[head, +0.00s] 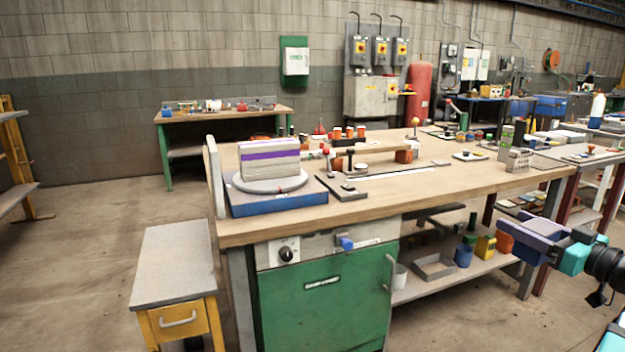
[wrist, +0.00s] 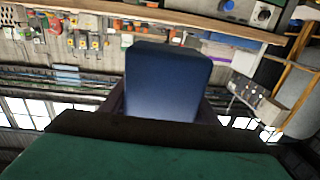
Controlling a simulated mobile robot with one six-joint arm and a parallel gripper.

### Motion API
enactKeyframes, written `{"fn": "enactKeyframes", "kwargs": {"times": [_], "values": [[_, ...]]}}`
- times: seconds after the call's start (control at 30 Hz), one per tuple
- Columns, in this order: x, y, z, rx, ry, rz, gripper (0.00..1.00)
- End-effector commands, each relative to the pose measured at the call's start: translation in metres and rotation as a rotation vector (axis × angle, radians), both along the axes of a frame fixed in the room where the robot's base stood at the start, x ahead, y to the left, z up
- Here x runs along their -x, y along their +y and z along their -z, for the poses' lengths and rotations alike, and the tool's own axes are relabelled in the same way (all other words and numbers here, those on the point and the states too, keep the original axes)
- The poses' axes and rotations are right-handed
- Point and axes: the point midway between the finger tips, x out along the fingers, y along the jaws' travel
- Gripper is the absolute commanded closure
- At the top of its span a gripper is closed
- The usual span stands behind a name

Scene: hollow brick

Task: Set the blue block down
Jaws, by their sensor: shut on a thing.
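The blue block (wrist: 168,85) is dark blue with rounded corners and fills the middle of the wrist view. My gripper (head: 535,236) is at the right of the head view, beside the front right part of the wooden workbench (head: 450,187). It is shut on the blue block, with dark fingers on both sides of it in the wrist view. The block is held in the air, apart from the bench.
A blue base with a round grey plate (head: 270,184) and a striped block (head: 269,159) stands at the bench's left. Small tools and parts lie along the back. The front right of the top is fairly clear. A low grey-topped stool (head: 172,262) stands left.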

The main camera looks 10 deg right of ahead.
Motion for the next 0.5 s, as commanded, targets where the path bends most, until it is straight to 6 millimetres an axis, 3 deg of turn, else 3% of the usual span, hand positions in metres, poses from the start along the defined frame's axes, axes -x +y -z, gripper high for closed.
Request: {"fn": "enactKeyframes", "kwargs": {"times": [0.27, 0.5], "values": [[-0.032, 0.036, 0.023, -0.002, 0.001, -0.082, 0.77], [-0.065, 0.084, 0.053, -0.003, 0.001, -0.18, 0.77]]}}
